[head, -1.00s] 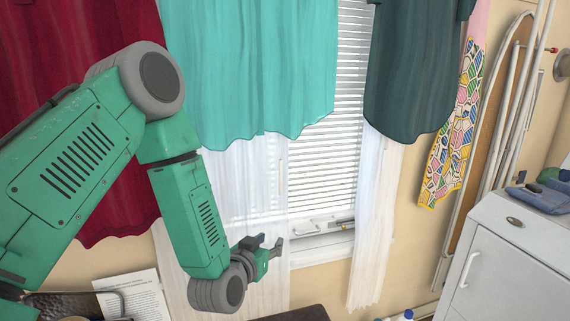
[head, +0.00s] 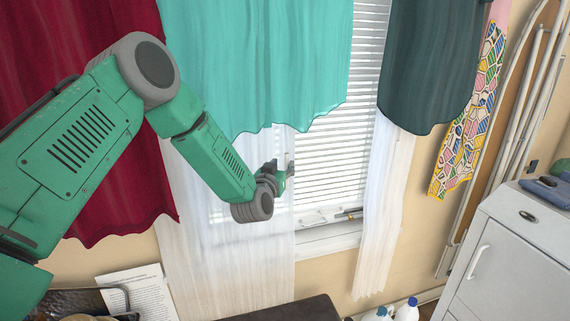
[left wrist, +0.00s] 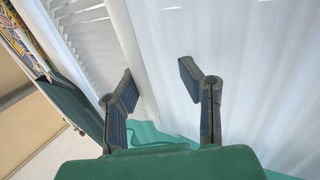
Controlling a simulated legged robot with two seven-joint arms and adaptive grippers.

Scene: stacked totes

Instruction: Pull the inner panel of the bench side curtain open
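A sheer white curtain panel (head: 222,265) hangs at the left side of the window, below a teal cloth. A second white panel (head: 382,215) hangs at the window's right side. My left gripper (head: 287,166) is at the left panel's inner edge, just below the teal cloth's hem. In the left wrist view, the gripper (left wrist: 158,82) is open, its fingers spread. The white curtain (left wrist: 245,60) fills the right of that view, and its edge runs behind the gap between the fingers. I cannot tell whether the fingers touch it. My right gripper is not in view.
White blinds (head: 335,165) cover the window behind the curtains. Teal (head: 255,60), red (head: 110,190) and dark green (head: 425,75) cloths hang above and beside it. A white cabinet (head: 515,255) stands at right. A dark flat top (head: 290,310) lies at the bottom.

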